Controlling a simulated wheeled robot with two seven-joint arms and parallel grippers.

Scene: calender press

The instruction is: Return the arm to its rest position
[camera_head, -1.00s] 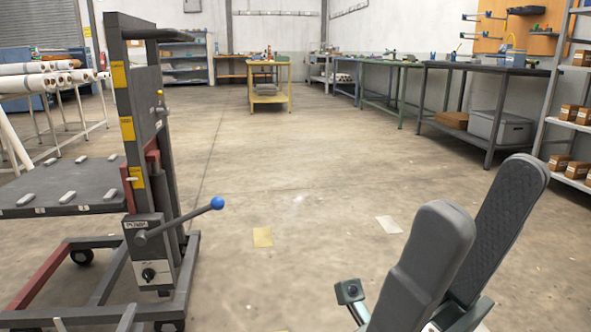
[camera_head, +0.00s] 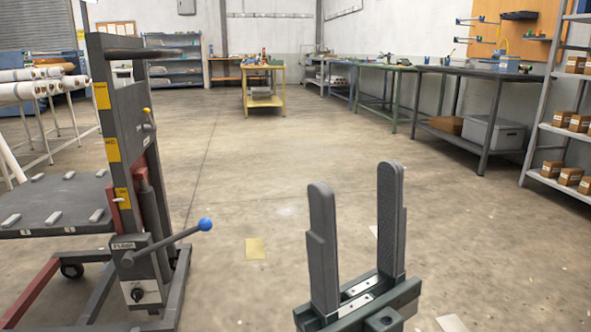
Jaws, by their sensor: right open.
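My right gripper (camera_head: 357,178) shows at the lower right of the head view. Its two dark grey fingers point up and stand apart, with bare floor visible between them. It is open and empty, and touches nothing. My left gripper is not in view.
A wheeled lift (camera_head: 127,150) with a platform (camera_head: 55,212) and a blue-knobbed lever (camera_head: 205,224) stands at the left. Workbenches (camera_head: 480,69) and a shelf rack (camera_head: 545,100) line the right. A yellow cart (camera_head: 263,88) stands at the back.

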